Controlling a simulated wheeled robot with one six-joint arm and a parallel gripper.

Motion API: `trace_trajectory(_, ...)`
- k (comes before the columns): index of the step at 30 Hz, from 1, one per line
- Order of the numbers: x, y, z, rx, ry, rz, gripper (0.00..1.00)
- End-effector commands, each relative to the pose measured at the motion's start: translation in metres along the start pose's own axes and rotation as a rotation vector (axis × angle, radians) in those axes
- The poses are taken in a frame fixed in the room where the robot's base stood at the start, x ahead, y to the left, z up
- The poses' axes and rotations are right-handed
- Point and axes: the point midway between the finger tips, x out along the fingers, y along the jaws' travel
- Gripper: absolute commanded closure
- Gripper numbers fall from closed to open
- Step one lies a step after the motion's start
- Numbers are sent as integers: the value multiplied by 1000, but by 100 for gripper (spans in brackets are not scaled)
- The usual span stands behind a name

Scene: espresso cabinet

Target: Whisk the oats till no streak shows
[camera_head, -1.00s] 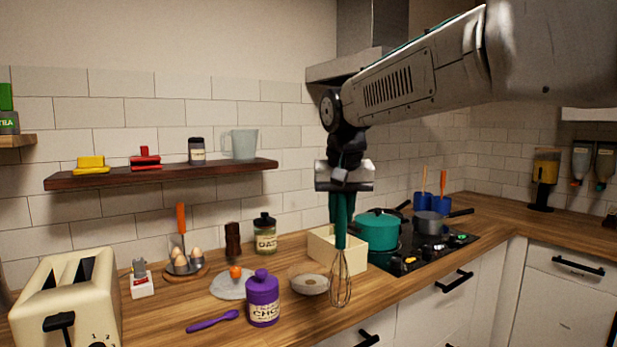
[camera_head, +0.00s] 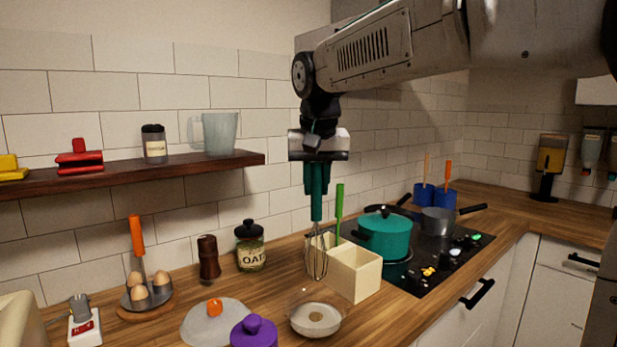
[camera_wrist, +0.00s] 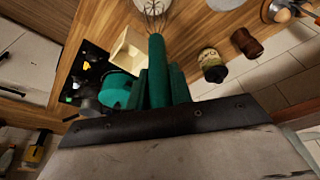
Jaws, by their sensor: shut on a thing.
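My gripper (camera_head: 317,178) is shut on the green handle of a whisk (camera_head: 317,257), which hangs wires down. In the head view the whisk is above the counter, in front of the cream box and behind the glass bowl. The glass bowl (camera_head: 316,318) on the counter holds something pale; whether streaks show is too small to tell. In the wrist view the whisk handle (camera_wrist: 157,68) runs up from my gripper (camera_wrist: 158,100), and its wires (camera_wrist: 153,17) overlap the bowl in the picture. A jar labelled OAT (camera_head: 250,250) stands closed at the back of the counter.
A cream box (camera_head: 355,275) with a green-handled tool stands right of the whisk. The teal pot (camera_head: 385,237) and grey pan (camera_head: 437,221) are on the hob. A wooden shelf (camera_head: 130,177) is above.

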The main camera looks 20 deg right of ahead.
Motion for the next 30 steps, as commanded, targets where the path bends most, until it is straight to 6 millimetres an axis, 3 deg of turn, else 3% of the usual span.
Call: trace_trajectory(30,89,0,25,0,-2,1,100)
